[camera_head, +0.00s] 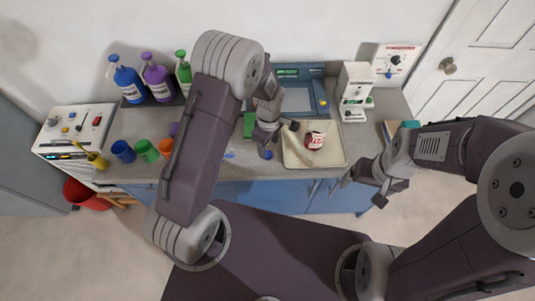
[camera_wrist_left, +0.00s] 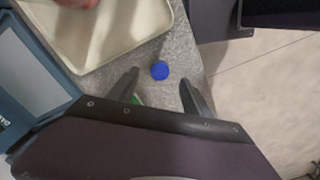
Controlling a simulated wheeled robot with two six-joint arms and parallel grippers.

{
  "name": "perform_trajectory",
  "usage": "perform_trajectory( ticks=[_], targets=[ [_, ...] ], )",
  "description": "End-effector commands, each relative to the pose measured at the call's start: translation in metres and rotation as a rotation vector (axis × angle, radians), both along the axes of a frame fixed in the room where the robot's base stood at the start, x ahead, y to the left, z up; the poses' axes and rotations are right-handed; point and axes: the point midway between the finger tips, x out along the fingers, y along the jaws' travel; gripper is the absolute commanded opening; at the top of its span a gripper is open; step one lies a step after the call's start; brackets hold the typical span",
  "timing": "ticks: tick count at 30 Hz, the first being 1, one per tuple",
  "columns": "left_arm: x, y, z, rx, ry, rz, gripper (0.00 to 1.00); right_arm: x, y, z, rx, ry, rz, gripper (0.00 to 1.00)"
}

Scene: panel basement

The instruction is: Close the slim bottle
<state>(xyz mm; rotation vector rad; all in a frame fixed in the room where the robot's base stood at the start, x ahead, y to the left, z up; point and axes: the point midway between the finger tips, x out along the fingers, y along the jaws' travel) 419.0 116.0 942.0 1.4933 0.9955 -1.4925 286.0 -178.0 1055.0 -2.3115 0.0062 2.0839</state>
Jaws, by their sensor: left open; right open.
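A small round blue cap-like thing (camera_head: 267,154) is at the counter's front edge, just left of the tray. In the left wrist view the blue cap (camera_wrist_left: 160,70) shows between and slightly beyond the fingertips. I cannot tell whether it lies loose or sits on a bottle seen from above. No slim bottle can be made out for sure. My left gripper (camera_head: 267,142) is open above the cap, with nothing between its fingers; it also shows in the left wrist view (camera_wrist_left: 159,80). My right gripper (camera_head: 364,192) is open and empty in front of the counter, right of the tray.
A cream tray (camera_head: 335,158) holds a red-and-white can (camera_head: 314,140). A green thing (camera_head: 248,125) is partly hidden behind my left arm. Coloured cups (camera_head: 146,150) stand left. Spray bottles (camera_head: 158,82) and a blue-framed panel (camera_head: 300,92) stand at the back. A red bucket (camera_head: 88,193) is on the floor.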

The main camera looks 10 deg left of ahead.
Motion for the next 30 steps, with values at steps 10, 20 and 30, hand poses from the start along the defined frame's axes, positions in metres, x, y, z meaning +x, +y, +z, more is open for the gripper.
perform_trajectory(
  ticks=[10, 20, 30],
  targets=[
    [0.0, 0.003, -0.047, 0.0, 0.002, 0.001, 0.58, 0.0, 0.0, 0.012, 0.0, 0.0, 0.0, 0.86],
    [0.001, 0.003, -0.049, 0.0, 0.0, 0.0, 0.58, 0.0, 0.0, 0.012, 0.0, 0.0, 0.0, 0.86],
    [0.0, 0.003, -0.049, 0.0, 0.001, 0.0, 0.0, 0.0, 0.0, 0.012, 0.0, 0.0, 0.0, 0.86]
  ],
)
